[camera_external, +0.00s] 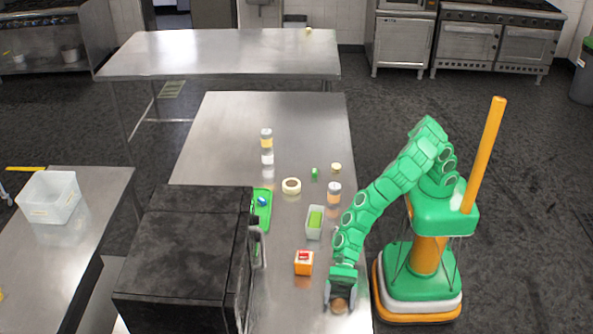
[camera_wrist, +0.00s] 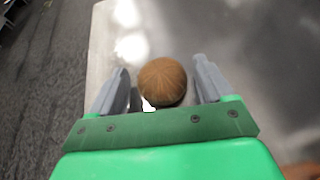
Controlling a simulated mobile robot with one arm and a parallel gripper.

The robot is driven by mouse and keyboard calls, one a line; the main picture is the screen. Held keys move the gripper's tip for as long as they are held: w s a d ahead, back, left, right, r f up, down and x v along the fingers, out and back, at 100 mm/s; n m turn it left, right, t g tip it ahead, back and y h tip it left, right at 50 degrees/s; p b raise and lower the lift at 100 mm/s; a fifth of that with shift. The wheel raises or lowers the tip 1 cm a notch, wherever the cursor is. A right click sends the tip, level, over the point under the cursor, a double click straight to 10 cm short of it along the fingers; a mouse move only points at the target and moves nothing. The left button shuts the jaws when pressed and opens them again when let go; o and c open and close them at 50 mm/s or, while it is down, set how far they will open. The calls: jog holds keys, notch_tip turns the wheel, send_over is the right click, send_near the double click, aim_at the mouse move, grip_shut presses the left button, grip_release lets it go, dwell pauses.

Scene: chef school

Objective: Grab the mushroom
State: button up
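The mushroom (camera_wrist: 162,80) shows in the wrist view as a round brown ribbed cap with a small white patch at its lower left. My gripper (camera_wrist: 160,68) is open, with one grey finger to the left of the cap and one to the right.
An orange box (camera_external: 304,263) stands left of my gripper on the steel table (camera_external: 226,130). A pale container with green contents (camera_external: 314,222), a jar (camera_external: 334,193) and a tape-like ring (camera_external: 291,185) are farther back. A black appliance (camera_external: 185,255) fills the table's left side.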

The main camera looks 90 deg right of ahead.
jog(key=c, duration=0.8)
jog(key=shift+c, duration=0.2)
jog(key=shift+r, duration=0.1)
